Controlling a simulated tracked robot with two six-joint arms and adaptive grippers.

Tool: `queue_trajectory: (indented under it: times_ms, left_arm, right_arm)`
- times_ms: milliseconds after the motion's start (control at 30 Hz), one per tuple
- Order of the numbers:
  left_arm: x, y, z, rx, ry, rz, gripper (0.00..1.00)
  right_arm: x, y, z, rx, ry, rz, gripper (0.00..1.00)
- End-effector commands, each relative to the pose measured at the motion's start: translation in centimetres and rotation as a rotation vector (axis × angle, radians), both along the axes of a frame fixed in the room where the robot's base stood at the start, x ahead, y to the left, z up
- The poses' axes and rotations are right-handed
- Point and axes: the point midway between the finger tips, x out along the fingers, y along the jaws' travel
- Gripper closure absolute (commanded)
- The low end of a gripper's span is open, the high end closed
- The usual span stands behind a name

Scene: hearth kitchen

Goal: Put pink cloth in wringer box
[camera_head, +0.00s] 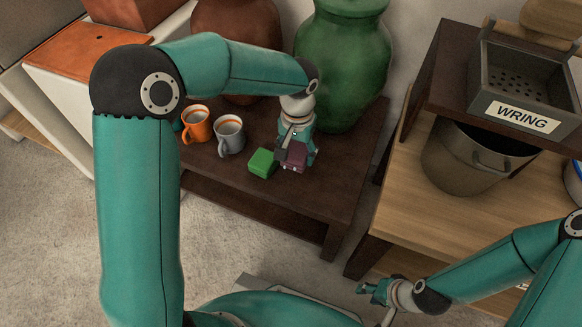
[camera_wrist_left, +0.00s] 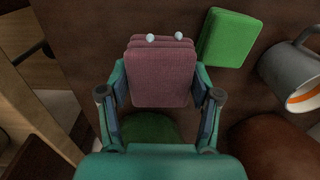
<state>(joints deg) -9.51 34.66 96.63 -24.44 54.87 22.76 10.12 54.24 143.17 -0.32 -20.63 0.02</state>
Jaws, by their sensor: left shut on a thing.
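The pink cloth (camera_head: 294,156), a folded dusky-pink block, is at the dark low table, beside a green block. My left gripper (camera_head: 297,146) reaches down over the table and is shut on it. In the left wrist view the cloth (camera_wrist_left: 162,72) sits between the two fingers of my left gripper (camera_wrist_left: 162,88). I cannot tell whether the cloth touches the table. The wringer box (camera_head: 520,88) is a grey open box with a perforated floor and a "WRING" label, on the dark shelf at upper right. My right gripper (camera_head: 372,290) is low, far from both; its jaw state is unclear.
A green folded block (camera_head: 263,163) lies beside the cloth. An orange mug (camera_head: 197,128) and a grey mug (camera_head: 230,136) stand to the left. A large green vase (camera_head: 342,65) stands behind my left gripper. A metal pot (camera_head: 465,160) stands below the wringer box.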

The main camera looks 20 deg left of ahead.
Motion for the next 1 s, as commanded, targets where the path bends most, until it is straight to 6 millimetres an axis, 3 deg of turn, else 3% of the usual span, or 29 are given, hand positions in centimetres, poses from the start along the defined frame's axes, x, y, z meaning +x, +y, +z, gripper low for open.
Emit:
queue_trajectory:
  times_ms: [167,500,867,900,1000]
  left_arm:
    - [0.0,0.0,-1.1,0.0,-0.001,0.001,0.66]
    - [0.0,0.1,-6.0,0.0,0.0,0.002,0.66]
    - [0.0,0.1,-6.3,0.0,-0.001,0.002,0.66]
    - [0.0,0.1,-6.4,0.0,-0.001,0.002,0.35]
    - [0.0,0.1,-6.3,0.0,-0.001,0.002,0.26]
  right_arm:
    - [0.0,0.0,-0.5,0.0,0.0,0.0,0.6]
    - [0.0,0.0,-2.5,0.0,0.0,0.0,0.6]
    - [0.0,0.0,-2.6,0.0,0.0,0.0,0.6]
    - [0.0,0.0,-2.6,0.0,0.0,0.0,0.6]
    - [0.0,0.0,-2.5,0.0,0.0,0.0,0.6]
